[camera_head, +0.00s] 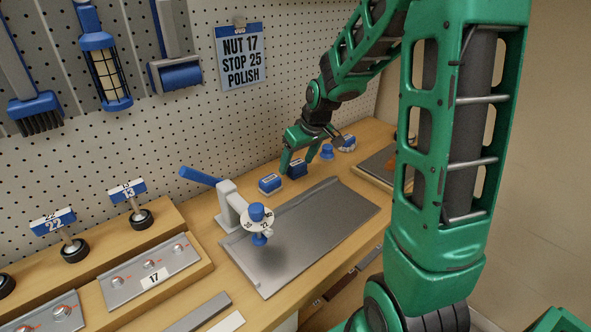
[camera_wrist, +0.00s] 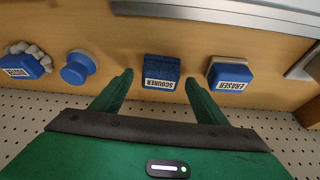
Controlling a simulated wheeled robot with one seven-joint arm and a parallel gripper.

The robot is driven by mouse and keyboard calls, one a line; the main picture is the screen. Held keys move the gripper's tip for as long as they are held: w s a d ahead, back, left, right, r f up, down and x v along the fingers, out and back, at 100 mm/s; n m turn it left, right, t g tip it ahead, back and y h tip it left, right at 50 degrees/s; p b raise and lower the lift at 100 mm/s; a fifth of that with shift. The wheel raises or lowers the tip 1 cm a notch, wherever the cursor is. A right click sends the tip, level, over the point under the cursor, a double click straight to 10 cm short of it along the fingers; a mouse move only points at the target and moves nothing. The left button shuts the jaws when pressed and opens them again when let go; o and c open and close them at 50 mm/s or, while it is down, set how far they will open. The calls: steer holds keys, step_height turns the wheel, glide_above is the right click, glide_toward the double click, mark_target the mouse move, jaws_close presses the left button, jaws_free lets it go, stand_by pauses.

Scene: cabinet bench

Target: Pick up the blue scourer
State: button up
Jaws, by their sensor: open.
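The blue scourer (camera_wrist: 162,70) is a small blue block with a white label reading SCOURER, lying on the wooden bench in the wrist view. It also shows in the head view (camera_head: 297,168), close to the back of the grey metal plate and partly behind a finger. My gripper (camera_wrist: 158,82) is open and empty of any held thing. In the wrist view its two green fingers stand to either side of the scourer's near edge, and the scourer lies between and slightly beyond the tips. In the head view my gripper (camera_head: 299,170) points down at the scourer.
A blue eraser (camera_wrist: 231,73) lies right of the scourer in the wrist view. A round blue-topped piece (camera_wrist: 77,67) and a duster (camera_wrist: 27,62) are to its left. A grey metal plate (camera_head: 325,228) and a blue-handled clamp (camera_head: 228,198) are in front. The pegboard wall (camera_head: 290,75) stands behind.

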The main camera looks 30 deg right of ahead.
mark_target(294, 163)
steer(key=shift+x, duration=0.8)
steer(key=c, duration=1.2)
steer(key=shift+o, duration=0.2)
steer(key=shift+r, duration=0.1)
steer(key=shift+r, duration=0.45)
steer(key=r, duration=0.3)
steer(key=shift+w+a+r, duration=0.1)
steer(key=shift+a+r, duration=0.25)
steer(key=a+r, duration=0.6)
steer(key=a, duration=0.5)
steer(key=shift+w, duration=0.2)
